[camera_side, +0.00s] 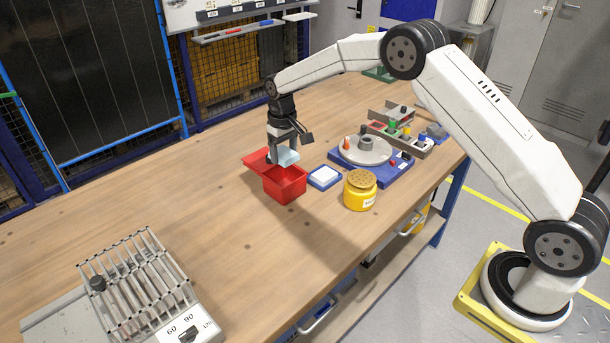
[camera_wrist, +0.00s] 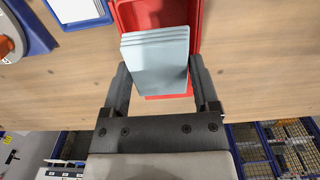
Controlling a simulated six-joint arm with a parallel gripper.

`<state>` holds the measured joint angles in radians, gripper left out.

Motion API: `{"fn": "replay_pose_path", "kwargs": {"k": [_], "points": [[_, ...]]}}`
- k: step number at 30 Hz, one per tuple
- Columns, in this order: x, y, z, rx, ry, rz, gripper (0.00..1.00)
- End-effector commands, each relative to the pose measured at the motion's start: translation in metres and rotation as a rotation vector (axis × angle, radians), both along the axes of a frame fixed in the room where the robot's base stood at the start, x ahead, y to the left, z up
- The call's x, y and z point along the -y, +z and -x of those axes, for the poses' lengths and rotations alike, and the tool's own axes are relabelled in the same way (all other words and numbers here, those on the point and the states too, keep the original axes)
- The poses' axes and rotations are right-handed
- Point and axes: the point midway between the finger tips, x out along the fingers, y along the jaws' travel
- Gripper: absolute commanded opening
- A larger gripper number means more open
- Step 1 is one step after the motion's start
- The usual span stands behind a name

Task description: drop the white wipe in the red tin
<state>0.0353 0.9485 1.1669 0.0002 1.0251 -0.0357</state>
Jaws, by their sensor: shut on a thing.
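My gripper (camera_side: 284,155) is shut on the white wipe (camera_side: 288,157), a pale bluish-white folded stack. In the wrist view the wipe (camera_wrist: 158,62) sits between the two dark fingers of my gripper (camera_wrist: 158,88). The red tin (camera_side: 284,188) is on the bench, open, with its red lid tilted out to the left. The wipe is above the tin's opening in the side view. In the wrist view the tin (camera_wrist: 197,22) lies behind the wipe, which hides part of its inside.
A blue tray with white wipes (camera_side: 323,177) is right of the tin. A yellow pot (camera_side: 360,190) with a perforated top and a blue rotary jig (camera_side: 377,172) stand further right. A wire rack device (camera_side: 140,285) is at the front left. The bench left of the tin is clear.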

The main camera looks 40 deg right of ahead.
Motion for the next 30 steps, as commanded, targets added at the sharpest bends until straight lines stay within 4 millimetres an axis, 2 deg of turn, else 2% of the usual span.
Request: {"fn": "replay_pose_path", "kwargs": {"k": [21,30], "points": [[0.0,-0.046,0.0,-0.001,0.0,0.0,0.13],[0.0,-0.053,0.0,0.001,0.0,0.0,0.13]]}}
